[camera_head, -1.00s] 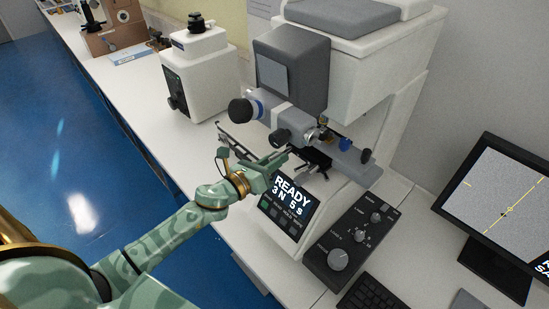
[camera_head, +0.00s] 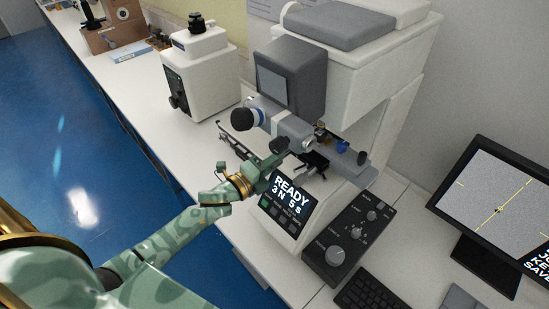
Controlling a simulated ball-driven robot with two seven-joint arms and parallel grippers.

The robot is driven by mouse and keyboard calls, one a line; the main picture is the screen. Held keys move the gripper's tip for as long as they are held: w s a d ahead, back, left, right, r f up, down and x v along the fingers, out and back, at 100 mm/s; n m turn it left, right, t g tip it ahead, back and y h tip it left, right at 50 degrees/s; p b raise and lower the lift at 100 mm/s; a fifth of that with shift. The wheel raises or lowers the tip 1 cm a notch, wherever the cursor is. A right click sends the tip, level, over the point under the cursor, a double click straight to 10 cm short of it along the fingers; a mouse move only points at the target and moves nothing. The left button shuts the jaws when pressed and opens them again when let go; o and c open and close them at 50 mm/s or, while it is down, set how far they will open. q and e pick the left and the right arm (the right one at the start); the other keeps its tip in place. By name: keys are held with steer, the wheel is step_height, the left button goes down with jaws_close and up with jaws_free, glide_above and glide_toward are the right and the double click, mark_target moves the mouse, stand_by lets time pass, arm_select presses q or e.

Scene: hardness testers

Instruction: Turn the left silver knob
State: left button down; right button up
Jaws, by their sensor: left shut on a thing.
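The white hardness tester has a grey measuring eyepiece (camera_head: 292,128) with a black end and a blue ring. A dark-looking round knob (camera_head: 278,146) sits on the eyepiece's near side, at the left. My left gripper (camera_head: 276,158) reaches in from the lower left and is shut on this knob, just above the tester's READY screen (camera_head: 290,195). The fingertips overlap the knob and partly hide it, so I cannot make out a silver finish. My right gripper is out of view.
A dark control box (camera_head: 350,237) with several knobs stands right of the screen. The stage (camera_head: 312,160) is close behind my fingers. A monitor (camera_head: 500,205) and keyboard (camera_head: 366,296) are at the right. A smaller white instrument (camera_head: 200,75) stands at the back left.

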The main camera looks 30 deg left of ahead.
arm_select(q)
steer(key=n+p, duration=0.2)
steer(key=n, duration=0.4)
steer(key=shift+r+p, duration=0.1)
steer(key=shift+p, duration=0.3)
steer(key=n+p, duration=0.1)
steer(key=n, duration=0.3)
steer(key=shift+p, duration=0.35)
steer(key=shift+n, duration=0.5)
steer(key=shift+f, duration=0.2)
steer(key=c, duration=1.2)
jaws_free()
steer(key=shift+a, duration=0.1)
steer(key=shift+c, duration=0.2)
steer(key=b+v, duration=0.1)
steer(key=v, duration=1.5)
steer(key=shift+s, duration=0.2)
steer(key=shift+a, duration=0.1)
